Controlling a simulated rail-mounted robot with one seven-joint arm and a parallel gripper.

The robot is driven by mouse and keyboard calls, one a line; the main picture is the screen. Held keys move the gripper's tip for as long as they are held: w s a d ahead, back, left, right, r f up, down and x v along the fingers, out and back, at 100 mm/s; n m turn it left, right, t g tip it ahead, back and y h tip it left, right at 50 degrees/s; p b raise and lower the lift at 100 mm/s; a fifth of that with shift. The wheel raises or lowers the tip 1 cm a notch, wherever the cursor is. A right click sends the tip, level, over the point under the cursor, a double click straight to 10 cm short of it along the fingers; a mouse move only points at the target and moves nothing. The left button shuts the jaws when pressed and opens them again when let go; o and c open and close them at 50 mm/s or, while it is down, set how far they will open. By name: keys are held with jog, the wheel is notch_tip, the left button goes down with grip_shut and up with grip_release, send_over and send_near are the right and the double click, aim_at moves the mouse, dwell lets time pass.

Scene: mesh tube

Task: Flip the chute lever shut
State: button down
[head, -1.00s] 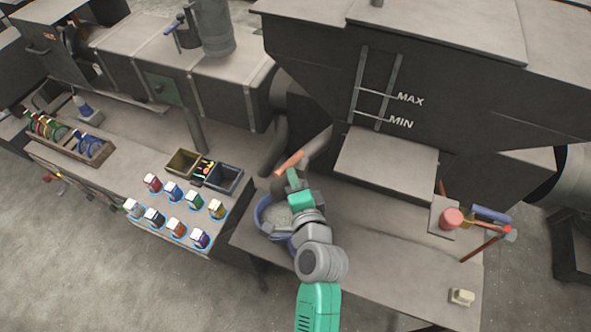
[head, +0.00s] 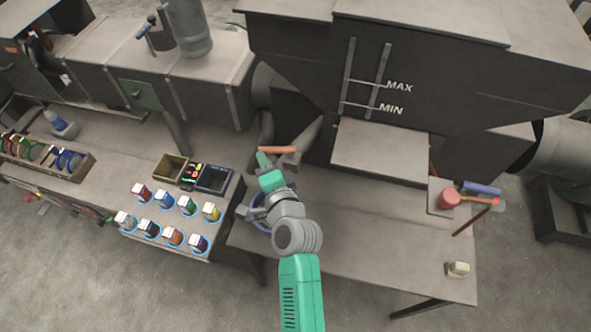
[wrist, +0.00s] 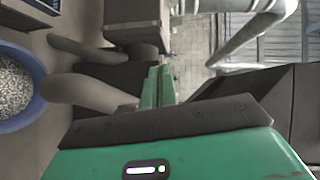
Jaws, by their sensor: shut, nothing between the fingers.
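The chute lever is an orange bar (head: 280,149) near the grey chute pipe (head: 310,135), below the big dark hopper. It lies nearly level in the head view. My gripper (head: 263,158) is shut and empty, with its green fingertips right at the lever's left part. Whether they touch it I cannot tell. In the wrist view my green fingers (wrist: 157,86) are together, and I cannot make out the lever there. A blue bucket (head: 258,200) below is mostly hidden by my arm. In the wrist view the bucket (wrist: 38,108) holds pale granules.
Several small jars (head: 165,215) stand on the left bench, by small bins (head: 214,180). A dark hopper (head: 440,75) overhangs the right table. A red knob (head: 449,199) and a small pale block (head: 457,268) are at right. The right table's middle is clear.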

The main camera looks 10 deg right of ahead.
jog(key=shift+w, duration=0.1)
dwell(0.3)
jog(key=shift+s+a+r+p, duration=0.15)
jog(key=shift+s+r+p, duration=0.1)
jog(key=shift+s+p, duration=0.15)
jog(key=s+a+r+p, duration=0.1)
jog(key=s+a+p, duration=0.3)
jog(key=s+a, duration=0.4)
jog(key=shift+a+r, duration=0.35)
jog(key=shift+a, duration=0.25)
jog(key=shift+r, duration=0.1)
